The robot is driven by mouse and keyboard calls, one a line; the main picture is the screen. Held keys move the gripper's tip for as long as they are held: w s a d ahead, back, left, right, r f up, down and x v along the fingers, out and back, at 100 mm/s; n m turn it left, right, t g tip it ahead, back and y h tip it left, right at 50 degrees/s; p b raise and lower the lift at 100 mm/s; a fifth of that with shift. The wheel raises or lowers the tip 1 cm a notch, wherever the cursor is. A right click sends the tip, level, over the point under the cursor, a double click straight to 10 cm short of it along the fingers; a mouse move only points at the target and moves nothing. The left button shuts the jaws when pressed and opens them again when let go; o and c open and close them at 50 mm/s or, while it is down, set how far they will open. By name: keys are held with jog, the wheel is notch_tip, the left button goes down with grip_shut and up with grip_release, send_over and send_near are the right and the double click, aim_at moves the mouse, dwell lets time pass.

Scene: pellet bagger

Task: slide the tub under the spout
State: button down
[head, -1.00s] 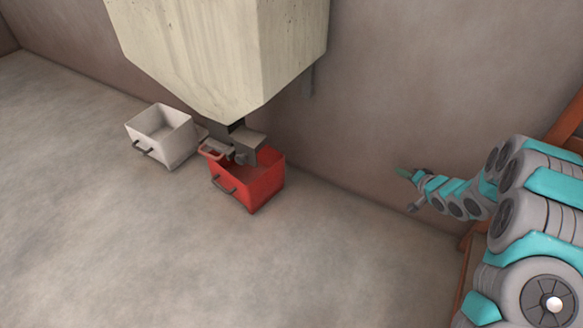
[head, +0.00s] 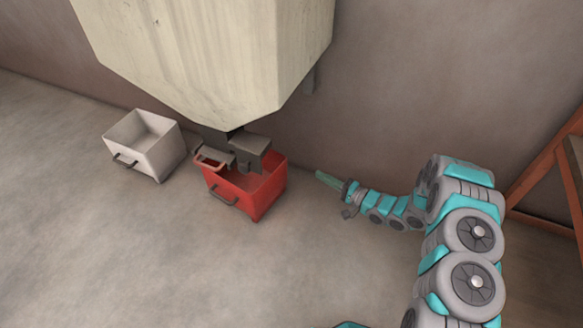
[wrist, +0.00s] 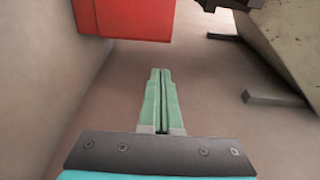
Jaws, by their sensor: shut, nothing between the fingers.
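A red tub (head: 257,196) with a dark handle on its front stands on the floor below the spout (head: 246,152) of the pale hopper. The spout hides part of the tub's opening. A white tub (head: 150,146), which looks empty, stands on the floor to the left. My gripper (head: 327,179) is shut and empty, to the right of the red tub and apart from it. In the wrist view my green fingers (wrist: 159,85) lie together, and the red tub (wrist: 125,18) shows at the top, ahead of them.
The large hopper (head: 205,55) hangs above the tubs, close to the wall (head: 430,80). An orange-brown frame (head: 545,170) stands at the right. The floor (head: 110,250) in front of the tubs is clear.

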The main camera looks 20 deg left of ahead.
aim_at(280, 170)
jog(key=shift+w+a+b, duration=0.15)
jog(key=shift+a+b, duration=0.65)
jog(key=shift+a, duration=4.55)
jog(key=a, duration=0.1)
jog(key=s+a+p, duration=0.1)
jog(key=a, duration=0.1)
jog(key=shift+s+a+r, duration=0.1)
jog(key=shift+s+a, duration=0.1)
jog(key=shift+s, duration=0.2)
jog(key=shift+s+a, duration=0.2)
jog(key=shift+a, duration=0.3)
jog(key=shift+d, duration=0.1)
